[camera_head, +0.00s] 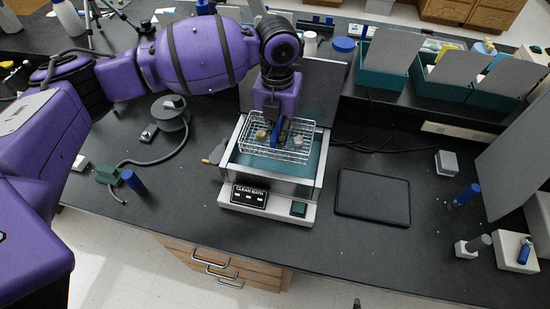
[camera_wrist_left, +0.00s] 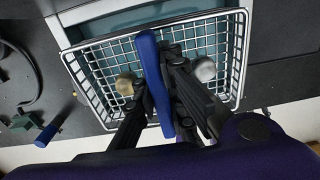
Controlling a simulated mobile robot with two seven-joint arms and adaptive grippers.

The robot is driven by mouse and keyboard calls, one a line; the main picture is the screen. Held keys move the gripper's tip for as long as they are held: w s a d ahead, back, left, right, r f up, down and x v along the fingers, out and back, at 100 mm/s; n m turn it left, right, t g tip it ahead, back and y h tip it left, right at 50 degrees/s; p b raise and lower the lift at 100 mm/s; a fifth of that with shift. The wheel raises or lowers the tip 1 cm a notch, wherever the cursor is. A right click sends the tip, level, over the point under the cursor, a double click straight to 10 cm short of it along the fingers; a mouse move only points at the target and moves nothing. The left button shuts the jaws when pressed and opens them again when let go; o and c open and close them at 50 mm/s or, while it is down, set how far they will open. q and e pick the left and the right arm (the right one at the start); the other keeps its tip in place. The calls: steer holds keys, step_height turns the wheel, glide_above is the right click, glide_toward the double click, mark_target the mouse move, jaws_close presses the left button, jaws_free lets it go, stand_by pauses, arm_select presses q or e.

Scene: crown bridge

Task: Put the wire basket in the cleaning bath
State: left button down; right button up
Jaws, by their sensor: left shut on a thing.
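The wire basket (camera_head: 290,155) hangs over the cleaning bath (camera_head: 306,187), a white-and-grey box with teal inside and a "CLEAN BATH" label on its front. The basket seems to be above the bath's rim; the exact height is hard to tell. My left gripper (camera_head: 281,132) is shut on the basket's blue handle (camera_wrist_left: 152,78). A gold-coloured piece (camera_wrist_left: 125,84) and a silver-grey piece (camera_wrist_left: 204,70) lie in the basket, one on each side of the handle. The wrist view shows the basket's mesh over teal. My right gripper is not in view.
A dark flat pad (camera_head: 373,197) lies right of the bath. A grey panel (camera_head: 322,90) stands behind it. A round grey device (camera_head: 169,114) with a cable is to the left. Teal bins (camera_head: 382,78) stand at the back right. Small blue-capped items lie at the right.

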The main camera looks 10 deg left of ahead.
arm_select(q)
step_height(320, 180, down, 9)
steer(key=shift+f, duration=0.15)
stand_by(0.4)
steer(key=shift+f, duration=0.15)
steer(key=c, duration=1.8)
jaws_free()
step_height(320, 180, up, 12)
steer(key=shift+a+r, duration=0.1)
steer(key=shift+r, duration=0.05)
